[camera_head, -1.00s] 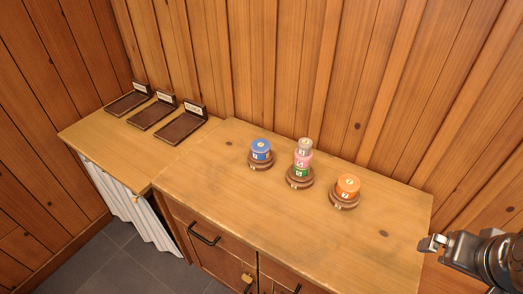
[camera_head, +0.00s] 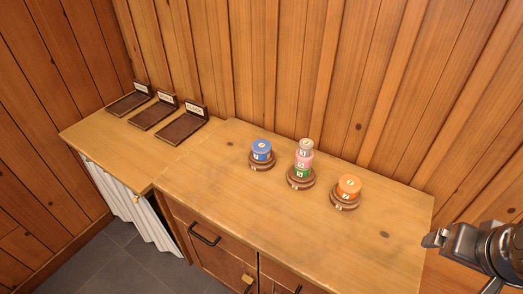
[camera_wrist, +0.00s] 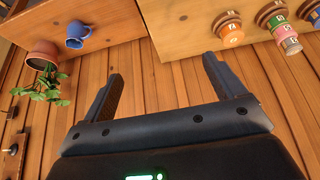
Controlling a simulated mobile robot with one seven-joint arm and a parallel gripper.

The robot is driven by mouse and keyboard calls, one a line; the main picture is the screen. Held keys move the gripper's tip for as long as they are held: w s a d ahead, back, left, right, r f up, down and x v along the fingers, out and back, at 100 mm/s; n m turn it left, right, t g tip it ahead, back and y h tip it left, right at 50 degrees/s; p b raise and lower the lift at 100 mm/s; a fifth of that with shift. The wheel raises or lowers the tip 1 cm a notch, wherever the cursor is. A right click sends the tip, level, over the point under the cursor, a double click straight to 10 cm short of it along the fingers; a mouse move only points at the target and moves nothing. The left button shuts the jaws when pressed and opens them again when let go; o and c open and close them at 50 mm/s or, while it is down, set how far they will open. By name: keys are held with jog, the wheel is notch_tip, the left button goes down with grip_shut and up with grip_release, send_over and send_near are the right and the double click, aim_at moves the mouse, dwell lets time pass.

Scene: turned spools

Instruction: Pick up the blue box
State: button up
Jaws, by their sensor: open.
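The blue box (camera_head: 261,149) is a short round blue piece with a white band. It sits on a brown turned base on the wooden counter, left of the stack in the head view. In the wrist view, part of a blue piece (camera_wrist: 316,16) shows at the top right edge. My gripper (camera_head: 432,240) is at the right edge of the head view, far from the blue box and off the counter's right end. Its two fingers (camera_wrist: 160,80) stand wide apart in the wrist view with nothing between them.
A stack (camera_head: 303,160) of green, pink and grey pieces stands right of the blue box. An orange piece (camera_head: 348,187) stands further right. Dark trays (camera_head: 181,128) lie on the left counter. The wrist view shows a plant pot (camera_wrist: 42,53) and blue mug (camera_wrist: 76,35).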

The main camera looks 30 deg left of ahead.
jog(key=w+a+r+n+y, duration=0.1)
jog(key=w+a+r, duration=0.2)
jog(key=w+a, duration=0.75)
jog(key=n+g+y, duration=0.1)
jog(key=n+g, duration=0.1)
jog(key=n, duration=0.3)
send_near(261, 147)
jog(key=x, duration=0.5)
jog(key=shift+a+f, duration=0.2)
jog(key=x, duration=0.5)
jog(key=shift+w+d+f, duration=0.1)
jog(key=shift+w+f, duration=0.15)
jog(key=shift+w, duration=0.05)
jog(key=shift+c, duration=0.2)
jog(key=c, duration=1)
